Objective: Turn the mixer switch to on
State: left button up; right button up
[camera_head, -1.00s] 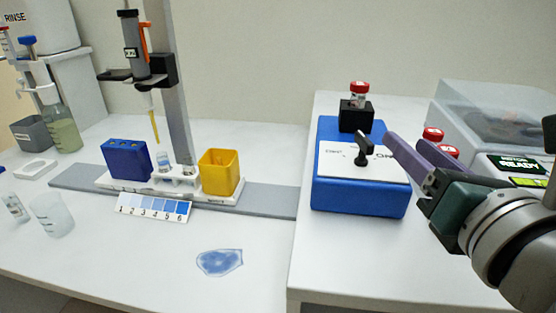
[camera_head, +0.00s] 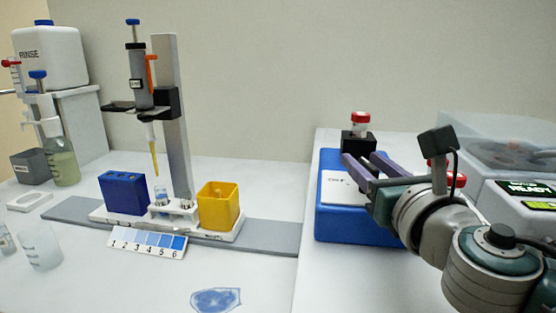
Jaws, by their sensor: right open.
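The mixer is a blue box (camera_head: 340,228) with a white label plate (camera_head: 338,190) on top, at the right half of the head view. Part of the OFF lettering shows on the plate. The black switch knob is hidden behind my right gripper and arm. My right gripper (camera_head: 360,160) has its two purple fingers apart, above the mixer's top and pointing to its back. I cannot tell whether the fingers touch the knob. A red-capped vial (camera_head: 360,124) stands in the black holder (camera_head: 356,144) at the mixer's back. My left gripper is not in view.
A clear-lidded machine (camera_head: 515,140) with a READY display stands at the right. Red-capped vials (camera_head: 452,177) lie behind my arm. On the left bench are a pipette stand (camera_head: 172,100), a blue block (camera_head: 123,193), a yellow bin (camera_head: 218,205) and a blue puddle (camera_head: 216,300).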

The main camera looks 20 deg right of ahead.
grip_shut()
dwell(0.4)
